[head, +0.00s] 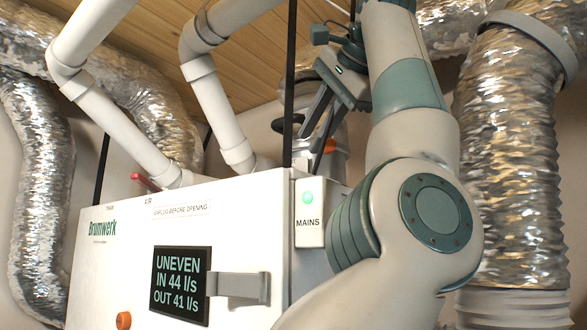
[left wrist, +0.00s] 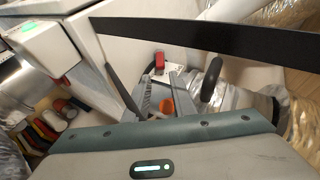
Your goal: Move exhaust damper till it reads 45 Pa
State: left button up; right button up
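The grey-white cabinet's display (head: 180,285) reads "UNEVEN IN 44 l/s OUT 41 l/s"; no Pa value shows. My left gripper (head: 312,122) is above and behind the cabinet's right end, fingers apart, with nothing visibly held. It also shows in the left wrist view (left wrist: 163,88), over a red part (left wrist: 160,61) and an orange part (left wrist: 165,104). The orange part also shows in the head view (head: 330,146), beside a duct. I cannot tell which part is the exhaust damper. A red handle (head: 145,181) is on the cabinet top. My right gripper is not visible.
A white MAINS box (head: 309,212) with a lit green lamp is at the cabinet's right end. White pipes (head: 214,103) rise from its top. A foil duct (head: 510,155) stands at right. A bracket (head: 240,286) and orange knob (head: 123,320) are on the front.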

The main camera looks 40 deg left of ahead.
pick_arm(q)
jog(key=x, duration=1)
jog(key=shift+a, duration=0.1)
jog(key=shift+c, duration=0.2)
grip_shut()
